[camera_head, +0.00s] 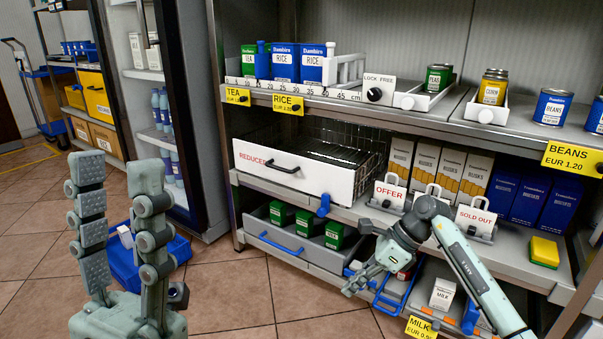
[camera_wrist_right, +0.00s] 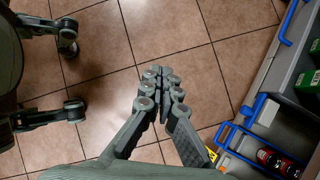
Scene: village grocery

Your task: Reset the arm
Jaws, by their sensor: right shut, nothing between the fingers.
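My left gripper (camera_head: 118,178) stands upright at the lower left of the head view. Its two padded fingers are wide apart with nothing between them. My right gripper (camera_head: 352,288) is in front of the lowest shelf, right of the middle, its arm coming in from the lower right. In the right wrist view the right gripper's fingers (camera_wrist_right: 159,74) are closed together over the tiled floor, empty. The grey lower drawer with a blue handle (camera_wrist_right: 285,75) is to their right, apart from them.
The shelf holds tins and boxes, with a white drawer (camera_head: 295,171) marked REDUCED and a grey drawer (camera_head: 300,255) with green boxes. A blue-handled bin (camera_head: 395,290) is close to my right gripper. A blue crate (camera_head: 122,262) lies behind my left gripper. Tiled floor (camera_head: 235,290) is clear between the arms.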

